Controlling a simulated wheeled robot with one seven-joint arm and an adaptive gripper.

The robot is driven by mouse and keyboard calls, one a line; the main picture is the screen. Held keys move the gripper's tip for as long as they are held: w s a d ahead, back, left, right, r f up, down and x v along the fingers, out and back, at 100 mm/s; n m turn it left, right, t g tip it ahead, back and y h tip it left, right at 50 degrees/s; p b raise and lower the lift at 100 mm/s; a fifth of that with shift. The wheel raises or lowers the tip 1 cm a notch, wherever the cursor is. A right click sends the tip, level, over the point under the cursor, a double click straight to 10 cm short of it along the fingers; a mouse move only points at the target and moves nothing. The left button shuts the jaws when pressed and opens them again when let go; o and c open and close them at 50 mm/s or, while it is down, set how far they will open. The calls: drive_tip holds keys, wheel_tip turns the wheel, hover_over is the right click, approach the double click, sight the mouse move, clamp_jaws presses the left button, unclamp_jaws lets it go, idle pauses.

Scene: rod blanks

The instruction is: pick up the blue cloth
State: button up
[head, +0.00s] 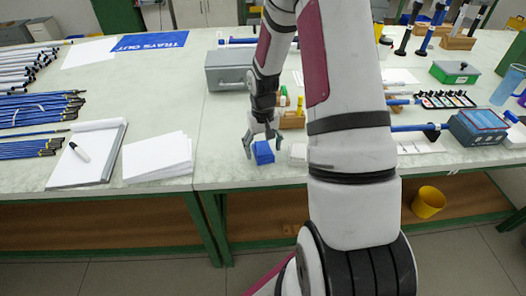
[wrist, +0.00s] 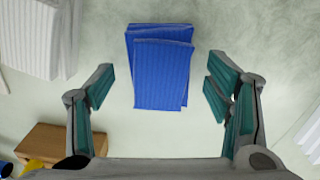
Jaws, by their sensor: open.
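The blue cloth (head: 263,152) is a small folded stack near the front edge of the table in the head view. In the wrist view the cloth (wrist: 160,75) lies flat, folded in layers, between and beyond the fingertips. My gripper (head: 263,143) is open and empty just over the cloth in the head view. In the wrist view my gripper (wrist: 157,88) has its two green-padded fingers spread, one on each side of the cloth, with clear gaps. I cannot tell the exact height of the fingers above the cloth.
A white folded stack (head: 298,153) lies close to the right of the cloth; in the wrist view a white stack (wrist: 32,35) is at upper left. A wooden block (head: 292,120) with coloured items and a grey metal box (head: 228,72) stand behind.

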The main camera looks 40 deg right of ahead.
sight(263, 147)
drive_tip(key=shift+c, duration=0.4)
drive_tip(key=c, duration=1.1)
drive_tip(key=shift+c, duration=0.2)
wheel_tip(263, 147, up, 10)
